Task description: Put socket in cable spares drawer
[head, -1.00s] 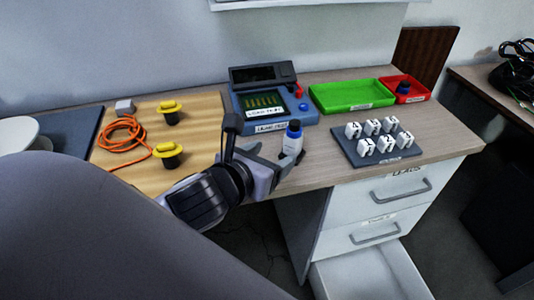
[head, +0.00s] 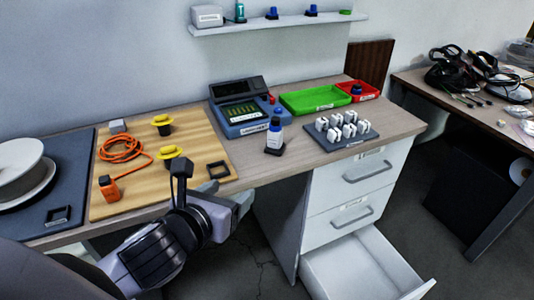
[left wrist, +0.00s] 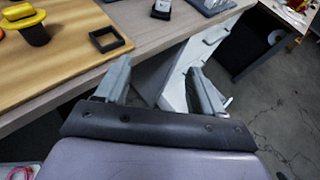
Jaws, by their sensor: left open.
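The bottom drawer (head: 365,268) of the white cabinet is pulled out, and the part of its inside that shows looks empty. I cannot read its label. No thing is clearly marked as the socket. A small grey block (head: 117,126) and an orange block (head: 109,188) lie by the orange cable (head: 122,150) on the wooden board. My left gripper (head: 238,198) is open and empty in front of the table edge, left of the cabinet. In the left wrist view its fingers (left wrist: 160,86) are apart, with the cabinet beyond them. My right gripper is not in view.
Yellow-topped pieces (head: 168,153) stand on the board. Two closed drawers (head: 337,218) sit above the open one.

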